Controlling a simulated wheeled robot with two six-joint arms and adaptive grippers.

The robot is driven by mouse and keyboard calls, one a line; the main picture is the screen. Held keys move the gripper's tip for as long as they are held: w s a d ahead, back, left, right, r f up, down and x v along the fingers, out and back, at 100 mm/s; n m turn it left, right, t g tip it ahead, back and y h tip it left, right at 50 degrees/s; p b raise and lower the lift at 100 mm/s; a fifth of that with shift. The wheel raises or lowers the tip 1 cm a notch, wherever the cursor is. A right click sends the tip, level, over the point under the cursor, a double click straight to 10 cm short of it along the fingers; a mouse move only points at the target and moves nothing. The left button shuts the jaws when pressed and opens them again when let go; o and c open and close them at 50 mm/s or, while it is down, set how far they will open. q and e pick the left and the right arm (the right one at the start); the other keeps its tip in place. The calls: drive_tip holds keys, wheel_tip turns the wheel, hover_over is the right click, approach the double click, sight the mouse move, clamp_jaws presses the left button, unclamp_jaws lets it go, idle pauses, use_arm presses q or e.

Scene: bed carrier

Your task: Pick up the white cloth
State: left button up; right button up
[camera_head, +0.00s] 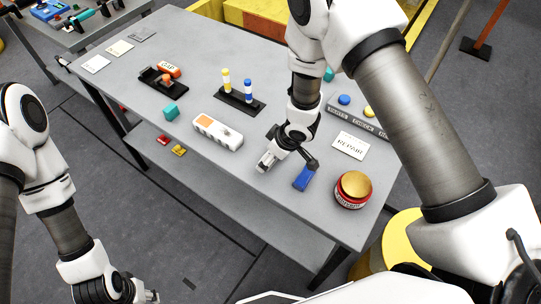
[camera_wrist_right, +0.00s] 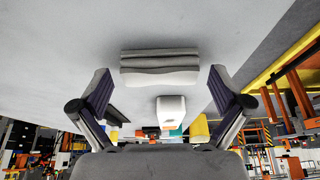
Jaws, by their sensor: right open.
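The white cloth (camera_wrist_right: 160,68) shows in the right wrist view as a pale, folded strip with a wavy edge, lying on the grey table. It sits between and beyond the two spread fingers of my right gripper (camera_head: 285,169), with a gap on each side. The right gripper is open, low over the table, and holds nothing. In the head view the gripper and arm crowd that spot and I cannot clearly make out the cloth. My left gripper (camera_head: 150,296) shows only partly at the bottom edge, away from the table; its jaw is unclear.
The grey table (camera_head: 205,60) carries a white device (camera_head: 218,132), a red tin with a gold lid (camera_head: 353,189), a REPAIR card (camera_head: 349,145), a black holder with pegs (camera_head: 239,100) and a teal block (camera_head: 170,113).

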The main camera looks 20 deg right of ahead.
drive_tip(key=shift+w, duration=0.1)
drive_tip(key=shift+c, duration=1.1)
drive_tip(key=shift+a, duration=0.1)
drive_tip(key=c, duration=0.7)
drive_tip(key=shift+o, duration=0.2)
